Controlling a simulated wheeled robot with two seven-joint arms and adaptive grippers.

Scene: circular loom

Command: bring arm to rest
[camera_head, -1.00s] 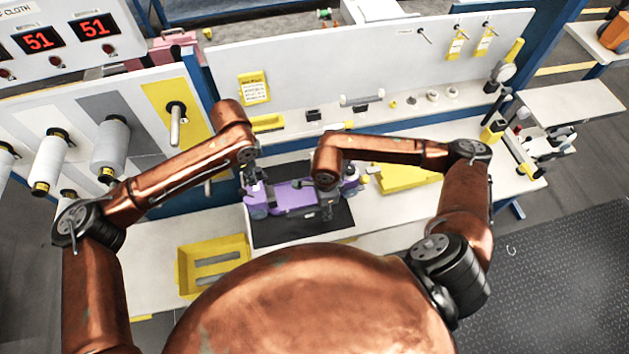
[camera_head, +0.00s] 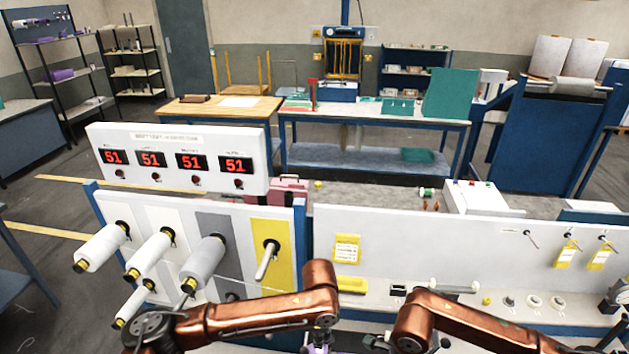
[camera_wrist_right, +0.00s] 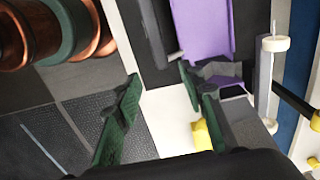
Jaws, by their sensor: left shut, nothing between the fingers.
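My left arm (camera_head: 240,317) reaches in from the left in the head view. Its gripper (camera_head: 319,347) shows at the bottom edge, mostly cut off; it is shut and holds nothing. A purple part (camera_wrist_right: 204,28) lies on a dark mat just beyond the fingertips.
A panel with white thread spools (camera_head: 205,262) and red displays (camera_head: 175,160) stands at left. A white back panel (camera_head: 450,245) with yellow tags runs along the bench. A yellow block (camera_wrist_right: 202,137) lies beside the right gripper. Tables and shelves stand behind.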

